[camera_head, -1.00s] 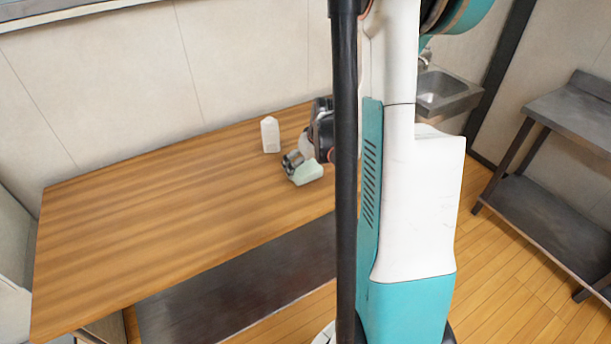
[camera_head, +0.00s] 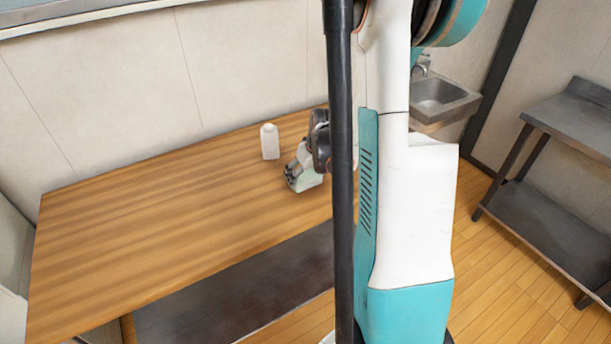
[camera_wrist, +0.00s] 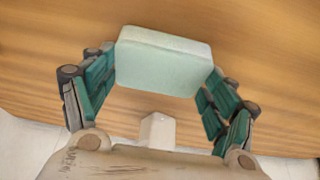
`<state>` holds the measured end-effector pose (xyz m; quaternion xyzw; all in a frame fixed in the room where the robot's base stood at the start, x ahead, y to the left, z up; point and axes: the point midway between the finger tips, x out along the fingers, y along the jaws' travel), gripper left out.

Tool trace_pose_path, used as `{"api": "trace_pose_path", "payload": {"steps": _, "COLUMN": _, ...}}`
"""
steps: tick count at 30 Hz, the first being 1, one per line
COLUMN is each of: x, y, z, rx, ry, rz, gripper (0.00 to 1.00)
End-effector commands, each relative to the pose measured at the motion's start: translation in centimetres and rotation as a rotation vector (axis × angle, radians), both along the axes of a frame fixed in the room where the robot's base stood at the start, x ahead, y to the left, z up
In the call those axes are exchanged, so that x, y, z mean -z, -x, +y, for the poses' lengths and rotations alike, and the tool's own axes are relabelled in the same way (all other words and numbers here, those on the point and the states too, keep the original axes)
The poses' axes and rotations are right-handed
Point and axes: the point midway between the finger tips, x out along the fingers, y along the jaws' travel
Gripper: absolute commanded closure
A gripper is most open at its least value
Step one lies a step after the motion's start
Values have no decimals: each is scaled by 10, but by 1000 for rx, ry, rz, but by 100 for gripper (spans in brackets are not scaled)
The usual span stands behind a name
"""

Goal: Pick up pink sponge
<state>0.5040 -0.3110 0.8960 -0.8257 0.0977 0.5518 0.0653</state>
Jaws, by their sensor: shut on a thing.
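No pink sponge shows in either view. A pale mint-green, rounded block like a sponge (camera_wrist: 163,62) sits between the fingers in the wrist view. It also shows in the head view (camera_head: 309,182), at the right part of the wooden table, partly covered by the fingers. My gripper (camera_wrist: 162,66) is shut on this block, with one green-padded finger at each side. In the head view my gripper (camera_head: 301,176) is low over the table. Whether the block touches the table cannot be told.
A white bottle (camera_head: 270,142) stands upright on the wooden table (camera_head: 150,220), just behind and left of my gripper. The table's left part is clear. A wall (camera_head: 110,80) runs behind it. A metal shelf (camera_head: 560,130) and a sink (camera_head: 437,97) are to the right.

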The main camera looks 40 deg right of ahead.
Motion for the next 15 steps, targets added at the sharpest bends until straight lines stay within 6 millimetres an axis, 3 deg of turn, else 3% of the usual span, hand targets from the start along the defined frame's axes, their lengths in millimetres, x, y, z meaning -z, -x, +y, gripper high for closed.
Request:
{"api": "trace_pose_path", "payload": {"steps": 8, "x": -23, "y": 0, "z": 0, "rx": 0, "ry": 0, "rz": 0, "gripper": 32}}
{"api": "trace_pose_path", "payload": {"steps": 15, "x": -79, "y": 1, "z": 0, "rx": 0, "ry": 0, "rz": 0, "gripper": 32}}
